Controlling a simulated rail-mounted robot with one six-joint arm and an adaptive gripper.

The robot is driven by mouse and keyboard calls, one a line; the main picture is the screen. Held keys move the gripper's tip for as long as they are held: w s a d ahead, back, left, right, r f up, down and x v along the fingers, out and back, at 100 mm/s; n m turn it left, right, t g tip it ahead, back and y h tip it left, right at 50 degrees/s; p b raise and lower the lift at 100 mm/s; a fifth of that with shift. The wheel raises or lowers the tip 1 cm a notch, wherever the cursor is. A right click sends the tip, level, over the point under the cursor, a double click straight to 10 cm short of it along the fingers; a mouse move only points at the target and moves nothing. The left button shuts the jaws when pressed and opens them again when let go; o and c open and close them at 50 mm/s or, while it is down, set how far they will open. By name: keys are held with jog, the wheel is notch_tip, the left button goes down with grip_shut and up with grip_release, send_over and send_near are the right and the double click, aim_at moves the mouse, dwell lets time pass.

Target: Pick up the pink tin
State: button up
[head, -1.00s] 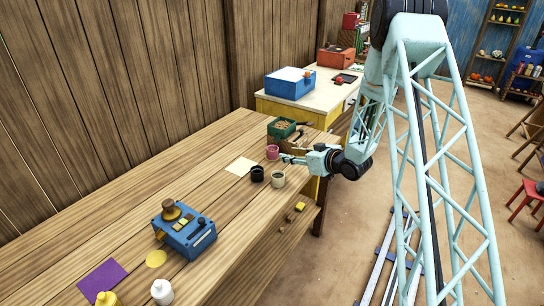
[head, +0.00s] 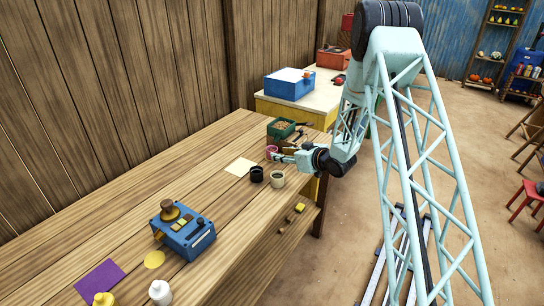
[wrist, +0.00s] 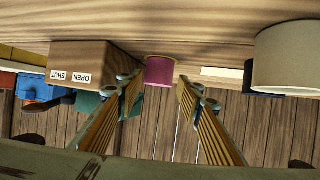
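The pink tin (head: 271,152) stands on the wooden bench near its far right end, beside the green tray. In the wrist view the pink tin (wrist: 160,71) shows ahead, between my two finger pads and apart from them. My gripper (head: 277,156) reaches in from the right, low over the bench, with its tips close to the tin. In the wrist view my gripper (wrist: 158,88) is open and nothing is between the pads. The wrist picture is upside down.
A black cup (head: 256,174) and a cream cup (head: 277,180) stand just in front of the gripper. A green tray (head: 291,131) stands behind the tin. A brown box labelled OPEN and SHUT (wrist: 95,62) is near. A blue device (head: 184,229) sits farther left.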

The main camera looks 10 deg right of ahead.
jog(key=shift+x, duration=1.2)
jog(key=shift+w, duration=0.1)
jog(key=shift+b+x, duration=0.9)
jog(key=shift+x, duration=1.6)
jog(key=shift+r, duration=0.1)
jog(key=c, duration=0.6)
jog(key=shift+o, duration=0.2)
jog(key=shift+r, duration=0.15)
